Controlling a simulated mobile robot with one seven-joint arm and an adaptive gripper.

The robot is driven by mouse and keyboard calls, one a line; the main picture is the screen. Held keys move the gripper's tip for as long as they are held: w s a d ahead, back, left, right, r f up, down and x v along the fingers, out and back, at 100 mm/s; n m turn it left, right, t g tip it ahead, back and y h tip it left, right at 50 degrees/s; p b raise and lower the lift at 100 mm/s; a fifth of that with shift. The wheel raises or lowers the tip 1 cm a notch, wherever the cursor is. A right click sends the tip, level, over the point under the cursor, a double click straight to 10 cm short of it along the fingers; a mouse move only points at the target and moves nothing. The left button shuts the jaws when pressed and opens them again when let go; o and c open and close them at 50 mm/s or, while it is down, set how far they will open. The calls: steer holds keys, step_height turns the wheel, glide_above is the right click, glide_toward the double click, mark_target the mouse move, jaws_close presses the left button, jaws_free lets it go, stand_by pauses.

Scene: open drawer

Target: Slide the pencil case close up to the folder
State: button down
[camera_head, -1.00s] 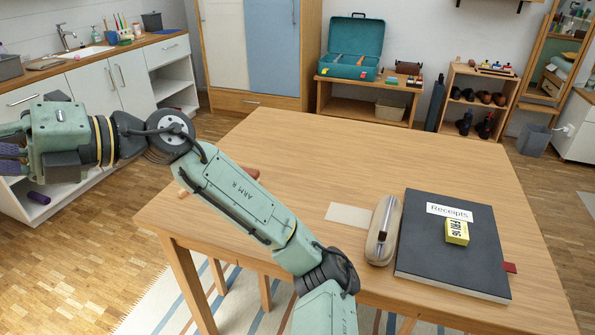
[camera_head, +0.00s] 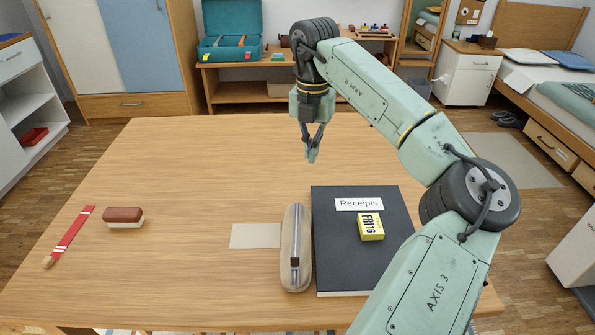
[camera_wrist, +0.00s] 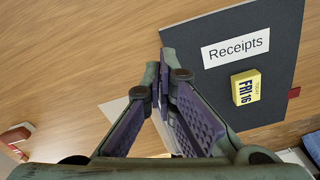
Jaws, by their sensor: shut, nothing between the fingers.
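The beige pencil case (camera_head: 303,222) lies lengthwise on the table, with a dark zip strip along its top. The dark grey folder (camera_head: 335,265), labelled "Receipts", lies flat just right of it. Their long sides run nearly parallel and look very close; I cannot tell whether they touch. My gripper (camera_head: 311,158) is shut and empty, pointing down above the table beyond the far ends of the case and folder. In the wrist view the folder (camera_wrist: 285,60) is right of my gripper (camera_wrist: 160,85), and the fingers hide most of the case.
A yellow "FRI 16" block (camera_head: 371,227) sits on the folder. A pale card (camera_head: 254,236) lies left of the case, close against it. A brown-and-white eraser (camera_head: 123,217) and a red striped stick (camera_head: 70,236) lie at the left. The table's middle and far part are clear.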

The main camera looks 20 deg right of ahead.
step_height(320, 180, down, 10)
steer(key=shift+s+a+r+p, duration=0.1)
steer(key=shift+r+p, duration=0.1)
steer(key=shift+p, duration=0.95)
steer(key=s+a, duration=0.1)
steer(key=s+a+p, duration=0.1)
steer(key=shift+s+r, duration=0.1)
steer(key=shift+s, duration=0.2)
steer(key=shift+s+a, duration=0.15)
steer(key=shift+s, duration=0.1)
steer(key=shift+s+a+f, duration=0.15)
steer(key=shift+s+f, duration=0.05)
steer(key=shift+s+a+b, duration=0.45)
steer(key=shift+s+b, duration=0.15)
steer(key=shift+b, duration=0.2)
steer(key=shift+r, duration=0.15)
